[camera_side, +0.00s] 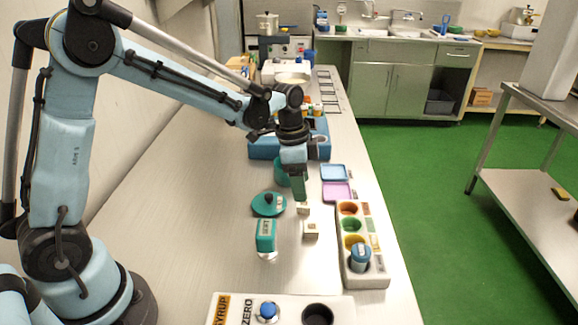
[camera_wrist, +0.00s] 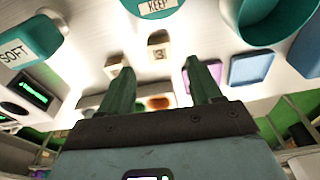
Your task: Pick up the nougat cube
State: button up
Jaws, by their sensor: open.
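Two small cream cubes with dark marks on top stand on the pale worktop. In the side view the far cube (camera_side: 303,209) is just below my gripper (camera_side: 299,198), and the near cube (camera_side: 311,230) is closer to the camera. In the wrist view the far cube (camera_wrist: 159,46), marked with a digit, lies beyond my fingertips, and the near cube (camera_wrist: 115,66) lies off the left fingertip. My gripper (camera_wrist: 160,72) has its green fingers apart with nothing between them. I cannot tell which cube is the nougat.
Left of the cubes are a teal lid (camera_side: 268,204) and a teal "SOFT" container (camera_side: 266,235). A teal pot (camera_side: 281,172) stands behind my gripper. Blue (camera_side: 334,172) and pink (camera_side: 338,190) trays and a holder with coloured wells (camera_side: 373,283) line the right side. Open worktop lies left.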

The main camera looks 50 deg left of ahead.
aim_at(304, 207)
jog(key=shift+w+d+f, duration=0.15)
jog(key=shift+f, duration=1.2)
jog(key=shift+w+d+f, duration=0.1)
jog(key=shift+d+f, duration=0.05)
jog(key=shift+f, duration=1.15)
jog(key=c, duration=1.1)
